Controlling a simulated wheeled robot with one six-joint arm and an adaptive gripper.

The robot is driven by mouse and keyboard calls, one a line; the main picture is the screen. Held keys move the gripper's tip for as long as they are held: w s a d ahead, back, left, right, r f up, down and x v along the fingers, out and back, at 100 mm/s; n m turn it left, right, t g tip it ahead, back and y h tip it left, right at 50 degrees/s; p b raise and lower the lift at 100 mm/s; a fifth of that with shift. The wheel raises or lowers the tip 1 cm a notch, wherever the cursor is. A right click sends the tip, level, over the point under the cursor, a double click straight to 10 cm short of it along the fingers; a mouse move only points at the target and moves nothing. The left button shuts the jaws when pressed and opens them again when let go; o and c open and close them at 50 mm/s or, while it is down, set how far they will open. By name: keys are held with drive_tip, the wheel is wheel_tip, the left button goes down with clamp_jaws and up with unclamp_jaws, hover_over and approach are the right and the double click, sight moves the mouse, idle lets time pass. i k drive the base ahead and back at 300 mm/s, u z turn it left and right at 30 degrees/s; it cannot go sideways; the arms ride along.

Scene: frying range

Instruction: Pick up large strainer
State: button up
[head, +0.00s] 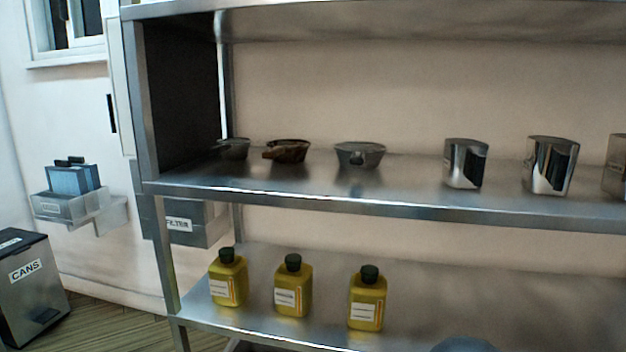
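Three small bowl-shaped pieces stand in a row on the left part of the upper metal shelf in the head view. The rightmost is a grey, wide-rimmed bowl (360,157) with a dark spot on its front. The middle one is a dark brown bowl (290,152) with a stub pointing left. The leftmost is a dark grey bowl (234,150) near the shelf's side panel. I cannot tell which of them is the large strainer, since mesh does not show clearly. My gripper is not in view.
Shiny metal pots (465,164) stand on the right of the upper shelf (400,200). Several yellow bottles (292,288) stand on the lower shelf. A rounded grey-blue shape (465,345) shows at the bottom edge. A CANS bin (30,290) stands on the floor at left.

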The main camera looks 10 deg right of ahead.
sight(359, 155)
drive_tip(key=k, duration=0.45)
drive_tip(key=u, duration=1.2)
drive_tip(key=i, duration=1.05)
drive_tip(key=z, duration=2.9)
